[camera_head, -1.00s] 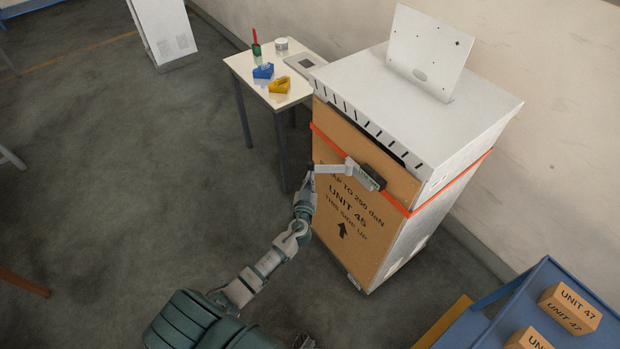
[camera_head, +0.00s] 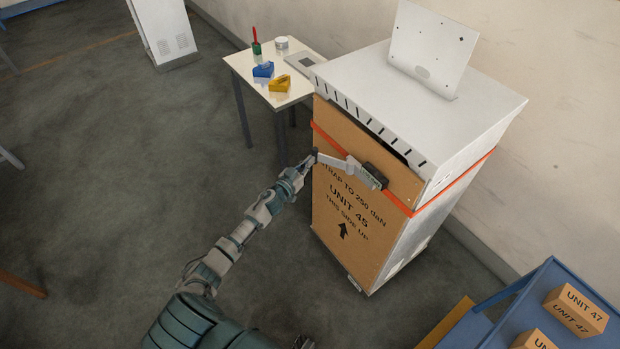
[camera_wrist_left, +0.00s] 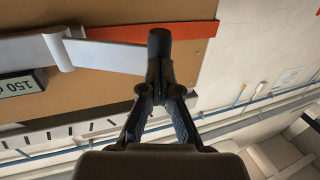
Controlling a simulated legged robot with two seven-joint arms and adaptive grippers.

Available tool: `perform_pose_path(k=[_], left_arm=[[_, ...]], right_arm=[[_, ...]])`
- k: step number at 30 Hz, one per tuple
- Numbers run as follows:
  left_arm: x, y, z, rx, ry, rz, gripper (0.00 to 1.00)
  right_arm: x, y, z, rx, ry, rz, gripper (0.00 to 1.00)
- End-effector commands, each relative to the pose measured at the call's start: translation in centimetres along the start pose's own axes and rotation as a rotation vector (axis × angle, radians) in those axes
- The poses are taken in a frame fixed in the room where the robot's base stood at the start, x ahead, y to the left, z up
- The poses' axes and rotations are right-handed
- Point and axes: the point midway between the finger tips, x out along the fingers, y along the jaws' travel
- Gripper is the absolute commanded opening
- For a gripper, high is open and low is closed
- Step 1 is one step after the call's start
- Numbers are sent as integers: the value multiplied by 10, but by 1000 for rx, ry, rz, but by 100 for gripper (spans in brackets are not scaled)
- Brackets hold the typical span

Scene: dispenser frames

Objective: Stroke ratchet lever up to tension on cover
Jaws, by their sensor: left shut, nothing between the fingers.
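The ratchet (camera_head: 368,176), with a dark display, sits on the orange strap (camera_head: 408,208) across the front of the brown cover (camera_head: 345,225). Its light grey lever (camera_head: 338,163) points left and slants up to a dark end grip. In the left wrist view the dark grip (camera_wrist_left: 159,43) stands at the end of the lever's bar (camera_wrist_left: 105,56). My left gripper (camera_head: 309,161) is shut and empty right at this grip. Its fingertips (camera_wrist_left: 160,88) appear against or just below it; contact is unclear. The display (camera_wrist_left: 20,84) reads "150" before a cut-off edge.
A white metal cabinet top (camera_head: 420,105) overhangs the cover. A small table (camera_head: 262,85) with blue and yellow blocks stands behind left. A blue cart (camera_head: 520,300) with boxes stands at lower right. A dark mechanical piece shows at the bottom edge.

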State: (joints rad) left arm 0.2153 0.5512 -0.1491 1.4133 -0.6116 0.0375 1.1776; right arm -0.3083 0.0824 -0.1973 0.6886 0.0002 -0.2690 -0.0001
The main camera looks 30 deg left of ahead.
Motion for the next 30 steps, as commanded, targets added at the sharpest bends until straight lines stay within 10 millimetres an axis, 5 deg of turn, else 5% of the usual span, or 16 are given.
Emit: perform_pose_path(k=[12, 30], left_arm=[[35, -11, 0, 0, 1, 190, 0], [44, -12, -1, -1, 0, 188, 0]], right_arm=[[1, -1, -22, 4, 10, -1, 40], [-1, -2, -24, 5, 8, -2, 40]])
